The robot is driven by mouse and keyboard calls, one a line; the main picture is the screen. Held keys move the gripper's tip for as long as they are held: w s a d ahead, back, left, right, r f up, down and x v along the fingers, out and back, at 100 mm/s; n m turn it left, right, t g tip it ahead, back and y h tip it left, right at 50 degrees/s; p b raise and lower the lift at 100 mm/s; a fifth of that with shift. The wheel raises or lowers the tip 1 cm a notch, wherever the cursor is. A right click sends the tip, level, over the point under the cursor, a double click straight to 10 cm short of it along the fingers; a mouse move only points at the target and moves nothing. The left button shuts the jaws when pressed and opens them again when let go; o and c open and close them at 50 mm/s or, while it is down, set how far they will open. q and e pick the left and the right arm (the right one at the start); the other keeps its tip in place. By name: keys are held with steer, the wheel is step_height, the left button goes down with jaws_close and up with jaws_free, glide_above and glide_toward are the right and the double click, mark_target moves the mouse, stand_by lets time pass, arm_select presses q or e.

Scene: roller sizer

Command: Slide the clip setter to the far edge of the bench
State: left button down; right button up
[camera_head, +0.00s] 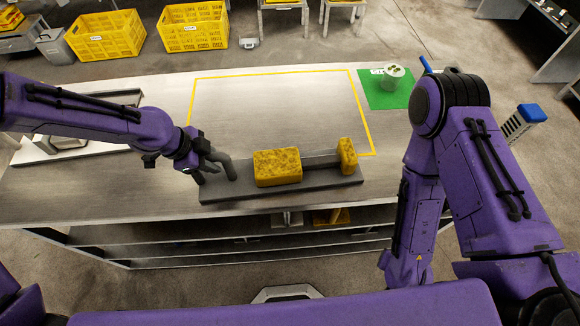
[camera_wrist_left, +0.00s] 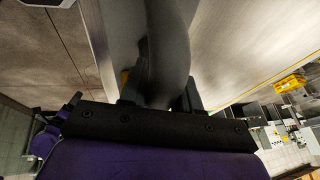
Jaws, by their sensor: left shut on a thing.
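The clip setter (camera_head: 238,188) is a long dark grey base with a large worn yellow block, a small yellow block at its right end and a curved dark handle at its left end. It lies along the near edge of the bench (camera_head: 120,195), slightly tilted in the picture. My left gripper (camera_head: 206,167) is at its left end, shut on the curved handle. In the left wrist view the dark handle (camera_wrist_left: 168,50) passes between the fingers. My right arm is folded at the right; its gripper is out of view.
A yellow outline (camera_head: 275,75) marks the bench beyond the clip setter, and the area inside it is bare. A tray (camera_head: 95,146) is at the left. Yellow crates (camera_head: 105,36) stand on the floor behind.

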arm_select(q)
steer(key=shift+s+d, duration=0.2)
steer(key=shift+s, duration=0.35)
steer(key=shift+s+d, duration=0.15)
steer(key=shift+s, duration=0.35)
steer(key=c, duration=0.7)
jaws_free()
steer(key=v, duration=1)
steer(key=shift+a+r, duration=0.1)
steer(key=shift+r, duration=0.15)
